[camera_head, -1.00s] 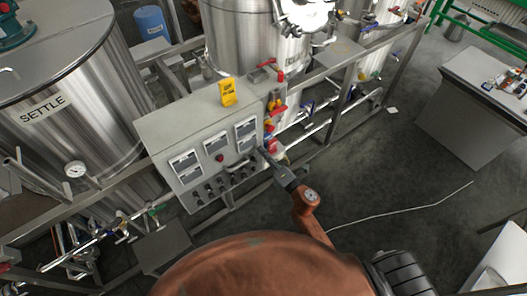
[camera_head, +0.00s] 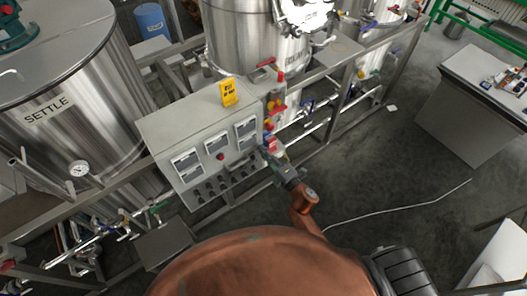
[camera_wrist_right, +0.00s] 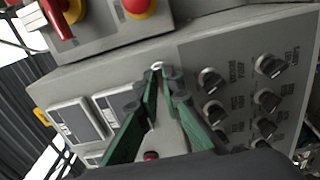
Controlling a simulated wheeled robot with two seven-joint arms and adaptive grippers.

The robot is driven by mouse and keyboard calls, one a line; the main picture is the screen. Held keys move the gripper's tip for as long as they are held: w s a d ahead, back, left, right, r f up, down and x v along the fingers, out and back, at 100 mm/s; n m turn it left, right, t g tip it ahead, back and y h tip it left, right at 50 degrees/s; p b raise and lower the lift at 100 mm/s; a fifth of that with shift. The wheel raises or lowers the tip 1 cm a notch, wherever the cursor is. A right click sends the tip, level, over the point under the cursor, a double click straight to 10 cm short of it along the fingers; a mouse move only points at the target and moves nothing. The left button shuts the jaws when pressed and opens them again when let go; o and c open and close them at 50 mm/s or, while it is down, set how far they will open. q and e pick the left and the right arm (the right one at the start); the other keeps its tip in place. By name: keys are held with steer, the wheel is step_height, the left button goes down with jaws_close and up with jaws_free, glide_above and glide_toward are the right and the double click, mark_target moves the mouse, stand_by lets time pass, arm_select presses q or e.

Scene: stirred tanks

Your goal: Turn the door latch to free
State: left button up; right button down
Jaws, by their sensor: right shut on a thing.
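The grey control cabinet (camera_head: 205,122) stands in the middle of the head view, with meters and black knobs on its sloped front. My right gripper (camera_head: 270,150) reaches the right end of that front. In the right wrist view the green fingers of the right gripper (camera_wrist_right: 160,82) close together around a small pale metal piece, which looks like the door latch (camera_wrist_right: 157,66). Most of the latch is hidden by the fingertips, and I cannot tell its angle. My left gripper is in neither view.
Rows of black knobs (camera_wrist_right: 212,82) and meters (camera_wrist_right: 76,121) lie close beside the fingers. Red and yellow switches (camera_wrist_right: 138,6) sit just above. A yellow sign (camera_head: 229,93) stands on the cabinet top. Steel tanks (camera_head: 75,110) stand behind. Open floor (camera_head: 375,160) is to the right.

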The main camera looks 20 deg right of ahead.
steer(key=c, duration=2.1)
jaws_free()
steer(key=shift+s, duration=0.1)
steer(key=v, duration=1.1)
steer(key=shift+s+d, duration=0.1)
steer(key=shift+s, duration=0.3)
